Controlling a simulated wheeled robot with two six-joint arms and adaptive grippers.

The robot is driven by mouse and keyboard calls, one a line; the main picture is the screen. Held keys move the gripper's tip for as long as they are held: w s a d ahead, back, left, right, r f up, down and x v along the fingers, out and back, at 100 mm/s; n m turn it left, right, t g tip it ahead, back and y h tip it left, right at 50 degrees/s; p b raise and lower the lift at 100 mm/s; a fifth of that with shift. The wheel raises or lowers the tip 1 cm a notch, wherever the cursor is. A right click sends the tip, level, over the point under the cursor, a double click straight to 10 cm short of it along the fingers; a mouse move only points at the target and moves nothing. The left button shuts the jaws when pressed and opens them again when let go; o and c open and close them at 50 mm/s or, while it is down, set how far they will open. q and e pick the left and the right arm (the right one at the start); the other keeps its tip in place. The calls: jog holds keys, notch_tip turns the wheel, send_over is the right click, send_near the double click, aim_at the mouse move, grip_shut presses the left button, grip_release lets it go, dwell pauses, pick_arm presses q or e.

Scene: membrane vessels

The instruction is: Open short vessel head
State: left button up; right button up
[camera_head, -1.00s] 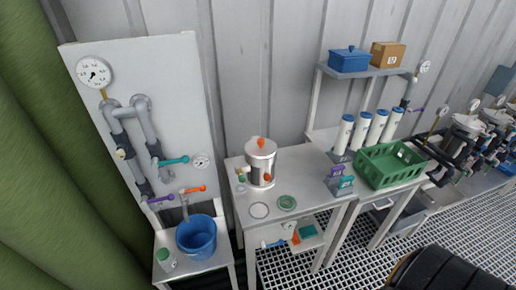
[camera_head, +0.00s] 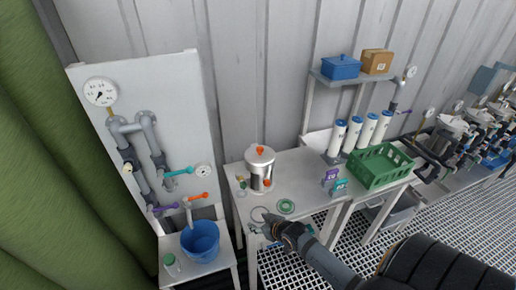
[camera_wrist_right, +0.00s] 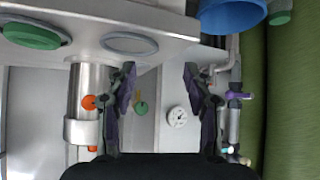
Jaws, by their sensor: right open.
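The short steel vessel (camera_head: 262,176) stands upright on the metal table, with its head (camera_head: 260,156) on top and an orange knob (camera_head: 260,149) on the head. A second orange part shows low on its side. In the right wrist view, which is upside down, the vessel (camera_wrist_right: 88,88) is left of the fingers. My right gripper (camera_head: 262,224) is over the table's front edge, in front of and apart from the vessel. Its two fingers (camera_wrist_right: 163,88) are spread with nothing between them. My left gripper is not in view.
A grey ring (camera_wrist_right: 129,43) and a green disc (camera_head: 286,206) lie on the table near my right gripper. A blue bucket (camera_head: 201,243) stands left, below the pipe panel (camera_head: 190,115). A green crate (camera_head: 378,169) and white cylinders (camera_head: 353,135) are right.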

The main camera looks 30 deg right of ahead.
jog(key=w+d+r+t, duration=0.4)
jog(key=w+d+r, duration=0.2)
jog(key=w+r, duration=0.1)
jog(key=m+t+h, duration=0.1)
jog(key=m+t, duration=0.1)
jog(key=t, duration=0.2)
send_near(262, 153)
jog(key=w, duration=0.1)
jog(key=w+b, duration=0.9)
jog(key=b, duration=0.1)
jog(key=shift+w+d, duration=0.15)
jog(key=shift+w, duration=0.15)
jog(key=shift+w+r+b, duration=0.35)
jog(key=shift+w+b, duration=0.1)
jog(key=shift+w, duration=0.2)
jog(key=shift+c, duration=0.2)
grip_shut()
